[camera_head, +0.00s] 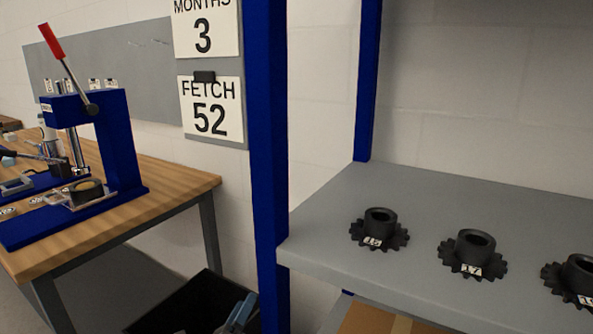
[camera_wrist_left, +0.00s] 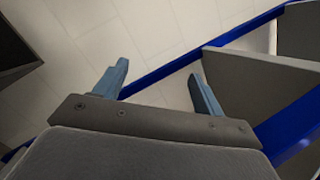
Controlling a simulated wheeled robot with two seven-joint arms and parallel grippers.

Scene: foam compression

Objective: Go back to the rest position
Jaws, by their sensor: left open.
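My left gripper (camera_head: 239,312) shows at the bottom edge of the head view, low in front of the shelf post. My right gripper is in neither view.
A blue post (camera_head: 267,150) carries a grey shelf (camera_head: 330,190) with toothed sprockets (camera_head: 379,230), (camera_head: 472,254), (camera_head: 575,279). At left, a blue lever press (camera_head: 118,140) stands on a wooden table (camera_head: 165,190). A dark bin (camera_head: 185,308) is below.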

